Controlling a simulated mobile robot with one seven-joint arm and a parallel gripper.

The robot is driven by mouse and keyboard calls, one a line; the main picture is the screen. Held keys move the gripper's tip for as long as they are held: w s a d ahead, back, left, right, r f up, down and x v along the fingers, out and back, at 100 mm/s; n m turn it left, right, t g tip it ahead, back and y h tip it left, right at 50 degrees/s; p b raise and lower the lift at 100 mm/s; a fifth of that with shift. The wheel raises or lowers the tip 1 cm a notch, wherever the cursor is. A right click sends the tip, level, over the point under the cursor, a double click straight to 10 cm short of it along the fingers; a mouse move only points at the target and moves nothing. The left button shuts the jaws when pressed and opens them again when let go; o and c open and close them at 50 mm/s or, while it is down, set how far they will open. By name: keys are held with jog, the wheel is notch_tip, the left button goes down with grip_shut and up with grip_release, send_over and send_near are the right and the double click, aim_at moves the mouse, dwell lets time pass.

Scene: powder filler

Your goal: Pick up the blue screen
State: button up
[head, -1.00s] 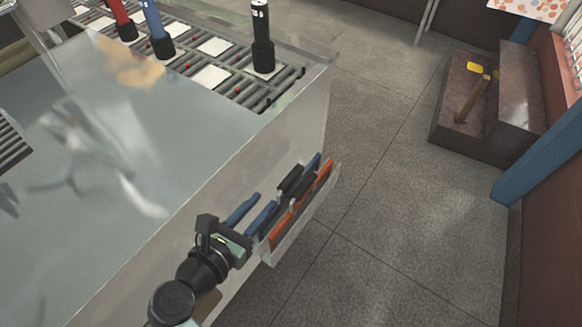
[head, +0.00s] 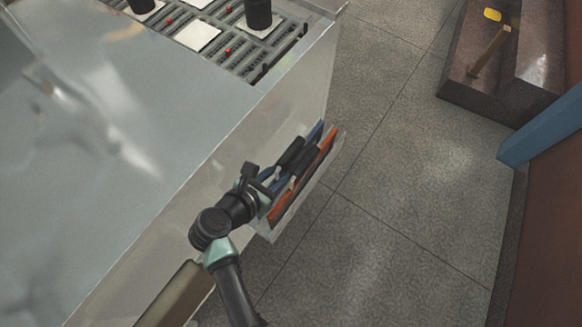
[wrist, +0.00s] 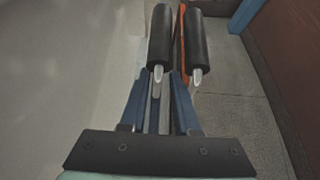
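The blue screen (head: 316,134) stands in a clear holder on the side of the machine, and only part of its blue edge shows in the head view. A black handle (head: 290,152) with a pale metal tip lies beside it; it also shows in the wrist view (wrist: 160,38). My gripper (head: 270,186) reaches into the near end of the holder. In the wrist view its two blue fingers (wrist: 160,80) are apart, on either side of the left handle's metal tip. Whether they touch anything is unclear. My wrist hides part of the holder.
An orange screen (head: 329,139) with a second black handle (wrist: 197,40) stands right beside the blue one. The machine's pale side wall (wrist: 75,70) is close on the left. Open floor (head: 380,200) lies right of the holder, with a dark step (head: 470,85) beyond.

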aim_at(291, 167)
jog(key=x, duration=0.5)
jog(key=shift+a+f+b, duration=0.15)
jog(key=shift+f+b, duration=0.05)
jog(key=shift+b, duration=0.15)
grip_shut()
jog(key=shift+r, duration=0.1)
